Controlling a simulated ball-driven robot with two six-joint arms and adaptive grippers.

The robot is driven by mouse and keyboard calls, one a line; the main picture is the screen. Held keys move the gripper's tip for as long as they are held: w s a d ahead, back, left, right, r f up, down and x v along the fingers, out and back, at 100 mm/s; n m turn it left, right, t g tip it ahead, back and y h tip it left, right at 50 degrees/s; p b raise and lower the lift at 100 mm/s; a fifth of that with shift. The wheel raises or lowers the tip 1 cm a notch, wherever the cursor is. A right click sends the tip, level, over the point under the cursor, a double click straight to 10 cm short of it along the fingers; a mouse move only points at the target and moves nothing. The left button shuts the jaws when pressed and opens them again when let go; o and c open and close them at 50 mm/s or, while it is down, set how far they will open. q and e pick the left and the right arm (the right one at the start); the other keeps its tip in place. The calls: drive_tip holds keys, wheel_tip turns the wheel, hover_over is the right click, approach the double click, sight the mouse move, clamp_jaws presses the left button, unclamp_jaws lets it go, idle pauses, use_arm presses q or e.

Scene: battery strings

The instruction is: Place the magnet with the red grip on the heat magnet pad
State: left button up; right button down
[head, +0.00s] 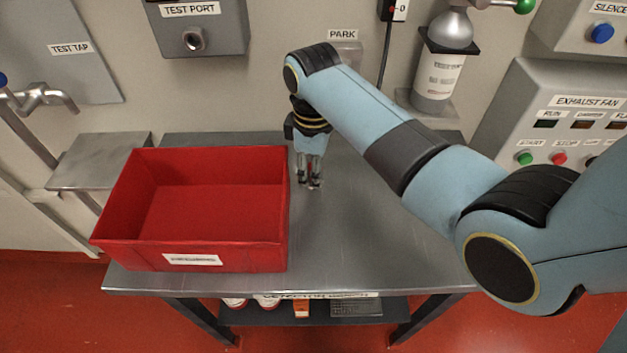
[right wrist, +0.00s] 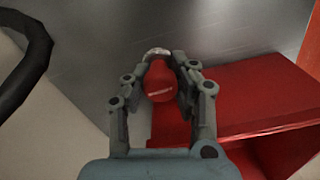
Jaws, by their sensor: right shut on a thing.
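The magnet with the red grip (right wrist: 160,84) is between the fingers of my right gripper (right wrist: 162,88) in the right wrist view, with a shiny metal end past the fingertips. My right gripper (head: 309,184) is shut on it. In the head view the gripper points down over the grey metal table (head: 370,245), just right of the red crate (head: 215,256); the magnet is hard to make out there. I cannot tell whether the magnet touches the table. I cannot make out a heat magnet pad in either view. My left gripper is not in view.
The red crate's wall stands close to the left of my right gripper. The table is clear to the right and in front. A gas cylinder (head: 438,78) stands at the back. The wall carries a test port box (head: 203,25) and an exhaust fan panel (head: 540,130).

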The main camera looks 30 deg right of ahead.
drive_tip(key=shift+f, duration=2)
drive_tip(key=c, duration=0.9)
unclamp_jaws()
drive_tip(key=shift+c, duration=0.2)
